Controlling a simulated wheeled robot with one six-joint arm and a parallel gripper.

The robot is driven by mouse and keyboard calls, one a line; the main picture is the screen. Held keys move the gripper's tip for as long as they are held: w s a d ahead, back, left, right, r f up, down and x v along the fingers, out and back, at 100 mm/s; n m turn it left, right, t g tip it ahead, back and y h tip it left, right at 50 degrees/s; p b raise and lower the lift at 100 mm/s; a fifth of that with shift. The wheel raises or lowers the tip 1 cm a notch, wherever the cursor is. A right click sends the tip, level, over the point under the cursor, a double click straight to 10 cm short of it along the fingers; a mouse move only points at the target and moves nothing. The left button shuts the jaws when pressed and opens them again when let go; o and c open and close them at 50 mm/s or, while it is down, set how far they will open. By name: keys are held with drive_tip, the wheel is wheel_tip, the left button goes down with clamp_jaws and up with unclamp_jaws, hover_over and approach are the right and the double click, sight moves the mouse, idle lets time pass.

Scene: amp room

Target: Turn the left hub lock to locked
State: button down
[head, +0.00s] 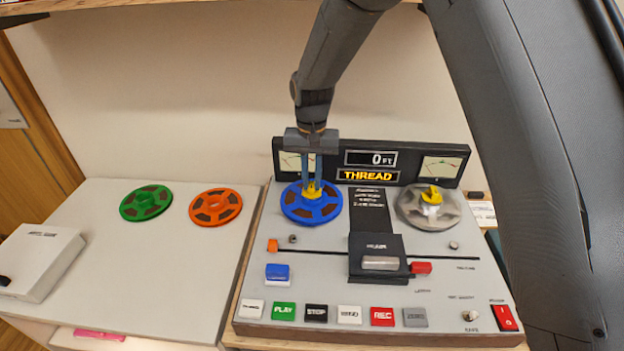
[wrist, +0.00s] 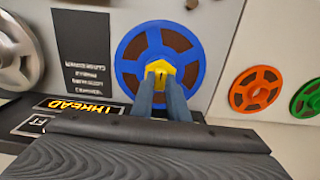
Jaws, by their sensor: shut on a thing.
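A tape deck (head: 330,262) stands on the bench. A blue reel (head: 297,208) sits on its left hub. The yellow left hub lock (head: 312,194) is at the reel's centre. It also shows in the wrist view (wrist: 160,72), with a small dark mark on its face. My gripper (head: 312,184) comes down from above, and its two fingers are shut on the left hub lock. The fingertips (wrist: 163,88) hide part of the knob in the wrist view. I cannot tell from its mark whether it is at locked.
The right hub has a grey reel (head: 410,212) with its own yellow lock (head: 431,195). The display panel (head: 400,166) reading THREAD rises close behind the reels. A green reel (head: 146,202), an orange reel (head: 215,207) and a white box (head: 40,260) lie on the left table.

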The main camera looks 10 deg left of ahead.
sight(311, 184)
drive_tip(key=shift+r, duration=0.1)
drive_tip(key=c, duration=1.7)
unclamp_jaws()
wheel_tip(311, 184, up, 8)
drive_tip(key=shift+f+b, duration=0.15)
drive_tip(key=shift+b, duration=0.9)
